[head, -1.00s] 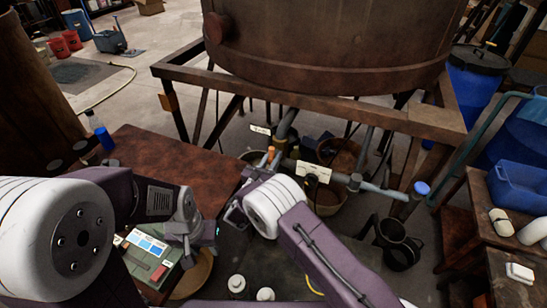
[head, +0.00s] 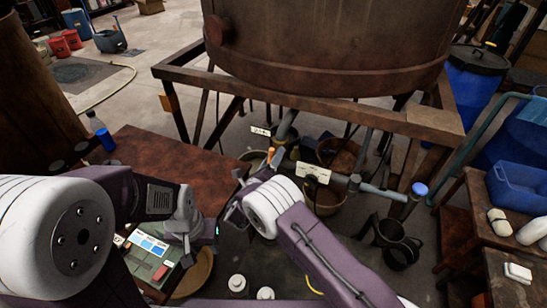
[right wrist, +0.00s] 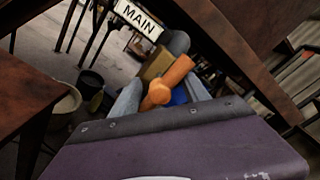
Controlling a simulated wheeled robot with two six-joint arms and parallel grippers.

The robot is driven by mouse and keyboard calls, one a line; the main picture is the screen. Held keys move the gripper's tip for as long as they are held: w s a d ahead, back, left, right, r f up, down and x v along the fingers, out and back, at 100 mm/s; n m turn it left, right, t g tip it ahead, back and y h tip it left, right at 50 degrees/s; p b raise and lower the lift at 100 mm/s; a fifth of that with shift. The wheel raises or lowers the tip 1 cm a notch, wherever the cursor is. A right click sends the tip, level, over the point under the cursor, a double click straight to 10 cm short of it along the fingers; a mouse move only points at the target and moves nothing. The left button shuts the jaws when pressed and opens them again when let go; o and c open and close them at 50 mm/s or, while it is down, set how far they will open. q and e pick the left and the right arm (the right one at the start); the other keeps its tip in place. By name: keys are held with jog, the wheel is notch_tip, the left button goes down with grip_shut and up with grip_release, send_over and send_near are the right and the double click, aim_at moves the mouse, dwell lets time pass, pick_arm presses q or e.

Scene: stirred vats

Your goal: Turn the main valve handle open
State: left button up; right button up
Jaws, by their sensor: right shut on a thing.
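The main valve handle (right wrist: 170,82) is orange and looks like a bar with a round hub in the right wrist view, below a white tag reading MAIN (right wrist: 137,17). Its orange end also shows in the head view (head: 270,155), beside the pipework under the vat. My right gripper (head: 258,178) reaches down to the handle and is shut on it. My own wrist hides much of the grip, and the handle lies tilted in the wrist view. My left gripper (head: 187,228) hangs over the right edge of a panel on the table; its fingers are not clear.
The rusty vat (head: 330,45) stands on a brown frame (head: 310,93). Another label (head: 313,170) hangs on the pipes. A black jug (head: 398,243) stands on the floor at right.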

jog(key=shift+o, duration=0.8)
jog(key=shift+f+n, duration=0.1)
jog(key=shift+n, duration=0.4)
jog(key=shift+o, duration=0.2)
jog(key=shift+s, duration=0.1)
jog(key=o, duration=1.3)
